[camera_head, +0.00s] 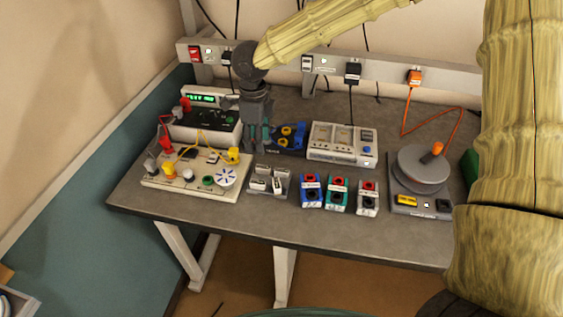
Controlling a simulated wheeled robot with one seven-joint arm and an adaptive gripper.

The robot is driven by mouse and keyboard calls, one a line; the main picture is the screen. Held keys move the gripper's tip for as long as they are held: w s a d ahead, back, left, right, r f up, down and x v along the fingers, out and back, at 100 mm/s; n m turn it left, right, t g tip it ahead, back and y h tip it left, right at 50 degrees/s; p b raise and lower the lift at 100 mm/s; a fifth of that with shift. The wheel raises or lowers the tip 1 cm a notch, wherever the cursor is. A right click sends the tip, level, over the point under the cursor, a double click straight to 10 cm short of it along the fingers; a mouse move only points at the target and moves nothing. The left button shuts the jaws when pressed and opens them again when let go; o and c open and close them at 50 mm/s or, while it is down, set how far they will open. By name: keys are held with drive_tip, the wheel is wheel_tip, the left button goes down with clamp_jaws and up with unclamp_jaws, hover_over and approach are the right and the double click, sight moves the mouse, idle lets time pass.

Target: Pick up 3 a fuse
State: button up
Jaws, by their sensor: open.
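A small grey holder (283,192) stands near the front left of the bench, with several small pale pieces (265,183) in it. They may be fuses, but no rating can be read at this size. My gripper (257,150) points down above the bench, behind the holder and between the breadboard-like panel and the blue-and-yellow item. It is open, and I see nothing between its fingers. The gripper hides part of the bench behind it.
A white wired board (200,178) lies left, with a lit meter (200,118) behind it. A white panel unit (342,146) stands at centre back. Blue, green and white terminal blocks (337,194) sit right of the holder. The front strip is clear.

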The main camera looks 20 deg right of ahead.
hover_over(261, 166)
wheel_tip(261, 166, down, 4)
drive_tip(key=shift+s+f+p, duration=0.1)
drive_tip(key=shift+f+p, duration=0.05)
drive_tip(key=shift+p, duration=0.3)
drive_tip(key=shift+d+f, duration=0.1)
drive_tip(key=shift+f, duration=0.35)
drive_tip(key=shift+f+p, duration=0.5)
drive_tip(key=shift+f, duration=0.1)
drive_tip(key=shift+f+p, duration=0.55)
drive_tip(key=shift+f, duration=1.4)
drive_tip(key=c, duration=0.9)
